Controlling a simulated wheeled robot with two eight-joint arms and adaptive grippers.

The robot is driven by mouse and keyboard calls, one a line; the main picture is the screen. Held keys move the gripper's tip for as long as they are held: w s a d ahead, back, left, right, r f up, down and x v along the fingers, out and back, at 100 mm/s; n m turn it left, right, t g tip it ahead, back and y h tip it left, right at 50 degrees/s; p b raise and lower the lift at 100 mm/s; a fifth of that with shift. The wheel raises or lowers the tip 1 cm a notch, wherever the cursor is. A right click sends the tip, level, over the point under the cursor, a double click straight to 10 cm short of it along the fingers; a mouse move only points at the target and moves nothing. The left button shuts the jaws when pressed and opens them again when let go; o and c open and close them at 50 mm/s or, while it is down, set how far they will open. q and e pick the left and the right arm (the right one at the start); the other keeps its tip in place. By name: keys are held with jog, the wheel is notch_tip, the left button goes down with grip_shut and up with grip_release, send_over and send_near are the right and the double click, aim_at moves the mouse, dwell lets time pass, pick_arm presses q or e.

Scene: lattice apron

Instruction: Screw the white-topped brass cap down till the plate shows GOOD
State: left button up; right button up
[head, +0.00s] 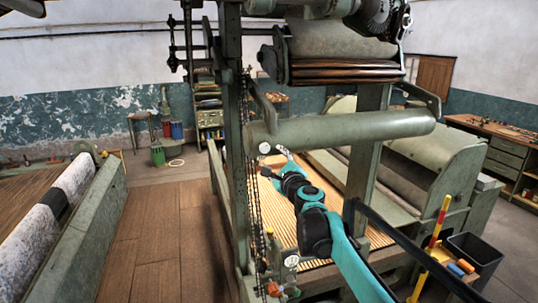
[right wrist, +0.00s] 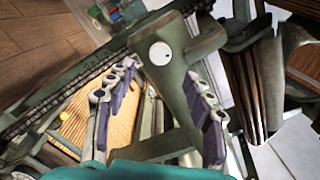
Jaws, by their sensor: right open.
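A round white-topped cap (head: 264,148) sits at the left end of the thick green roller on the loom's post. It also shows in the right wrist view (right wrist: 160,53) as a white disc with a small dark mark near its edge, on a green bracket. Its brass side is not visible. My right gripper (head: 275,163) is open and empty, just below and right of the cap in the head view. In the wrist view its fingers (right wrist: 160,70) lie spread on either side of the bracket, with the cap between and beyond the tips. No GOOD wording is legible. My left gripper is not in view.
The green roller (head: 350,128) runs right from the cap, above my arm. A chain (head: 251,190) hangs along the green upright at left. A small white dial (head: 291,260) sits low on the frame. A black bin (head: 474,257) stands at right. Wooden floor at left is clear.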

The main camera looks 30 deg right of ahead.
jog(key=shift+v, duration=1.85)
jog(key=s+a+f+n+g+y+b, duration=0.2)
jog(key=s+a+f+n+y+b, duration=0.15)
jog(key=a+f+n+b, duration=0.65)
jog(key=s+a+f+n+g+y+b, duration=0.25)
jog(key=s+a+f+n+b, duration=0.3)
jog(key=a+f, duration=0.85)
jog(key=s+f+n+g+b, duration=0.2)
jog(key=s+f+n+b, duration=0.2)
jog(key=f, duration=0.7)
jog(key=s+f+n+g+h+b, duration=0.1)
jog(key=s+f+n+b, duration=0.4)
jog(key=f, duration=0.6)
jog(key=s+f+n+g+h+b, duration=0.1)
jog(key=s+f+n+g+b, duration=0.2)
jog(key=s+f, duration=0.5)
notch_tip(320, 180, down, 4)
jog(key=shift+a+f+n+b, duration=0.1)
jog(key=shift+a+n+b, duration=0.25)
jog(key=shift+n+b, duration=0.45)
jog(key=shift+s, duration=0.1)
